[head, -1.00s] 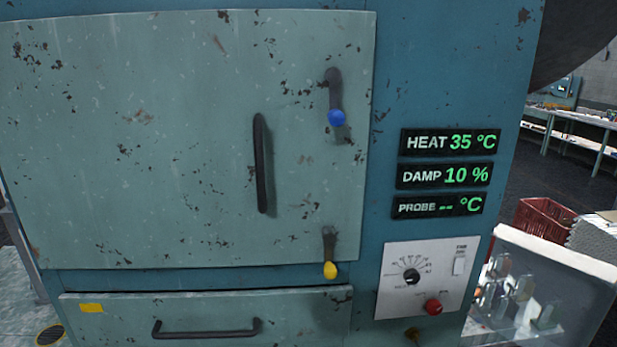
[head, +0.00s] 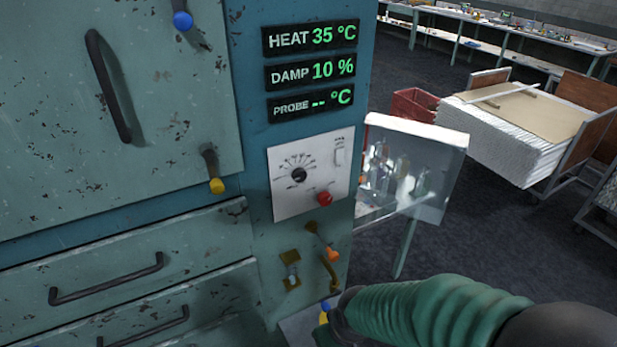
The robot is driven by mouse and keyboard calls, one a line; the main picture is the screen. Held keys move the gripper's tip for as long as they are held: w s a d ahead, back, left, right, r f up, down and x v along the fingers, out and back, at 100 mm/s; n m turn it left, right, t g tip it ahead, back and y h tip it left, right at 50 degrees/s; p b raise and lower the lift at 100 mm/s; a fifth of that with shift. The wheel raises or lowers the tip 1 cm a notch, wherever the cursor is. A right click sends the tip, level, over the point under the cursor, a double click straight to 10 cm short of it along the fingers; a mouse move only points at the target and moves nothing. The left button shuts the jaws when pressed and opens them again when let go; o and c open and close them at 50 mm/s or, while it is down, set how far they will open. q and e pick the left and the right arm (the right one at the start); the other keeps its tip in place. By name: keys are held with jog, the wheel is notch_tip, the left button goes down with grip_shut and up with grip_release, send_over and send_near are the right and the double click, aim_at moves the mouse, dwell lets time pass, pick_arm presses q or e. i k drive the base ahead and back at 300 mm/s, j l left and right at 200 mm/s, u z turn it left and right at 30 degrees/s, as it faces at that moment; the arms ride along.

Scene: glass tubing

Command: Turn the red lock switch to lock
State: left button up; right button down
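A round red knob (head: 324,198) sits at the lower right of a white control panel (head: 285,203) on the blue cabinet. I cannot read the small marks near it, so I cannot tell its setting or whether it is the lock switch. My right arm, in a green sleeve, comes in from the lower right and ends below these controls, apart from the red knob. Its fingers are not clearly visible. My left gripper is not in view.
A black dial (head: 299,175) and a white rocker switch (head: 340,157) share the panel. A brass latch (head: 290,270) is lower left. A glass-fronted box (head: 430,170) stands close right of the cabinet. A yellow-tipped door lever (head: 216,186) is at left.

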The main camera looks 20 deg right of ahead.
aim_at(325, 198)
jog(key=l+z, duration=0.3)
jog(key=z, duration=0.2)
jog(key=l+z, duration=0.3)
jog(key=z, duration=0.2)
jog(key=l+z, duration=0.3)
jog(key=z, duration=0.2)
jog(key=i, duration=0.05)
